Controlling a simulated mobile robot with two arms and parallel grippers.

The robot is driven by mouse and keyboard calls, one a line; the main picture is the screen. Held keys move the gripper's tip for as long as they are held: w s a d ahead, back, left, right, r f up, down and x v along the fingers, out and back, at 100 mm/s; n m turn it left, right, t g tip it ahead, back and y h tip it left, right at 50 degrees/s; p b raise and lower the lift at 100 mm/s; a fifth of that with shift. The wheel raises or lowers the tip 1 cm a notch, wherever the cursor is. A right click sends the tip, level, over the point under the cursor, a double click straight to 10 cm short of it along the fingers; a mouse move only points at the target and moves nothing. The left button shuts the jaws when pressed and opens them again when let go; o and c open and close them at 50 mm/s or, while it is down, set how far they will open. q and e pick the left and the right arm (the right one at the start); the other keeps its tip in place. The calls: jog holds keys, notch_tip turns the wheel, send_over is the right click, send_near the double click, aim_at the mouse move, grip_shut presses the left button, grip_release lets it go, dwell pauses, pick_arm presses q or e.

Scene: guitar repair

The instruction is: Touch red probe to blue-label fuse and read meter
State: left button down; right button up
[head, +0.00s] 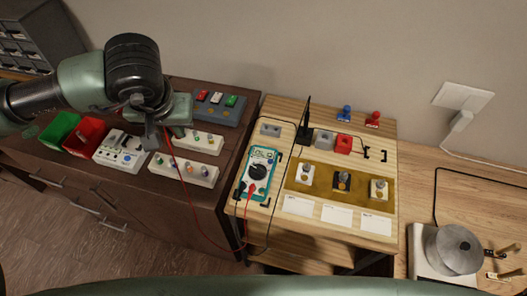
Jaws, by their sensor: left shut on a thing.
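My left gripper (163,136) is shut at the upper left, above the dark cabinet top. A thin red lead runs from it down and across to the meter, so it appears to hold the red probe, which is mostly hidden by the fingers. The teal multimeter (258,172) lies on the light wood bench; its display is too small to read. Two white strips, a rear one (209,146) and a front one (206,176), carry small coloured parts beneath and beside the gripper. I cannot tell which part is the blue-label fuse. My right gripper is out of view.
Green (60,128) and red (84,136) bins and a white switch box (121,152) stand left of the strips. A grey box with coloured switches (210,104) is behind. An upright black rod (304,122) stands on the bench. The red lead hangs across the gap between cabinet and bench.

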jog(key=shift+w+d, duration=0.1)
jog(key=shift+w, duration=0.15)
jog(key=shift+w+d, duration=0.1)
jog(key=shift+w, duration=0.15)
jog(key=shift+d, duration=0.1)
pick_arm(q)
jog(key=shift+w, duration=0.1)
jog(key=w+a+f+g, duration=0.2)
jog(key=w+f, duration=0.4)
jog(key=w, duration=0.4)
jog(key=shift+w+a+f+g, duration=0.2)
jog(key=shift+w+a+g, duration=0.1)
jog(key=shift+a, duration=0.5)
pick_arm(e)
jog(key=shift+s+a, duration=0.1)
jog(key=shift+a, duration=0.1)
pick_arm(q)
jog(key=shift+b, duration=0.45)
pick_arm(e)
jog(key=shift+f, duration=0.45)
pick_arm(q)
jog(key=shift+f+b, duration=0.5)
jog(key=shift+f, duration=0.1)
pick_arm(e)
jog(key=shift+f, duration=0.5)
